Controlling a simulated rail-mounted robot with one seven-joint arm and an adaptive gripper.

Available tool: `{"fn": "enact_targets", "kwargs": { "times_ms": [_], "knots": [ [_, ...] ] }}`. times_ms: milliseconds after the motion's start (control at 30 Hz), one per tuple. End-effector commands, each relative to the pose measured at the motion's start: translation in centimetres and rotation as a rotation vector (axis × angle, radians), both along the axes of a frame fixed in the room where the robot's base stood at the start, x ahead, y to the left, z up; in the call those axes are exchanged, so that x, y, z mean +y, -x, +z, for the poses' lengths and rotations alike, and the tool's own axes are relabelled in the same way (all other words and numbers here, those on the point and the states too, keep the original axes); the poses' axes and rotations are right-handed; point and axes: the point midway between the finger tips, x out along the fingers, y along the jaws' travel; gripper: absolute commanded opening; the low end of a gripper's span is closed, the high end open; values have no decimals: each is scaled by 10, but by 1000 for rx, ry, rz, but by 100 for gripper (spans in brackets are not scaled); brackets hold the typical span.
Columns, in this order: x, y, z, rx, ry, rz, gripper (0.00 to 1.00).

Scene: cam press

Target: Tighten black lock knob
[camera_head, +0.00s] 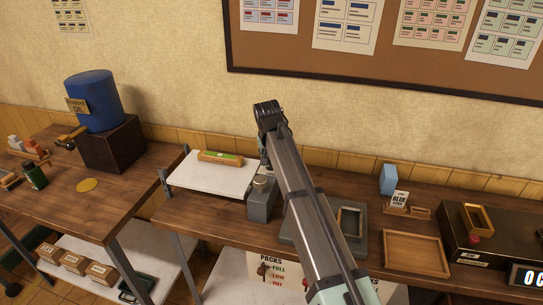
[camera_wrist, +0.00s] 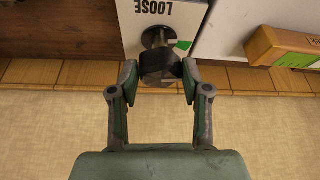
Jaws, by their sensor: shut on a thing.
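In the wrist view, the black lock knob (camera_wrist: 158,66) sits between the two fingertips of my gripper (camera_wrist: 160,80). The fingers are shut on the knob from left and right. A metal shaft joins the knob to a white panel (camera_wrist: 192,14), which carries the word LOOSE upside down in this view. A small green mark (camera_wrist: 184,45) shows beside the shaft. In the head view, my arm reaches over the bench toward the wall and hides the knob and the fingertips.
A white board (camera_head: 215,180) with a yellow-and-green block (camera_head: 220,157) lies left of my arm. A grey box (camera_head: 262,203) stands close beside the arm. A blue drum (camera_head: 93,101) is at the left, a wooden tray (camera_head: 416,252) at the right. The wall is close behind.

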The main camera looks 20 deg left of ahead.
Motion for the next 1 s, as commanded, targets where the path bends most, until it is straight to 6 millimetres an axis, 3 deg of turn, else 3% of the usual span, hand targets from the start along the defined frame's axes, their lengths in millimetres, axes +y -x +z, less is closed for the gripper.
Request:
{"fn": "enact_targets", "kwargs": {
  "times_ms": [400, 1000],
  "knots": [
    [2, 0, 0, 2, -1, -266, 13],
    [1, 0, 0, 2, -1, -330, 12]
  ]
}}
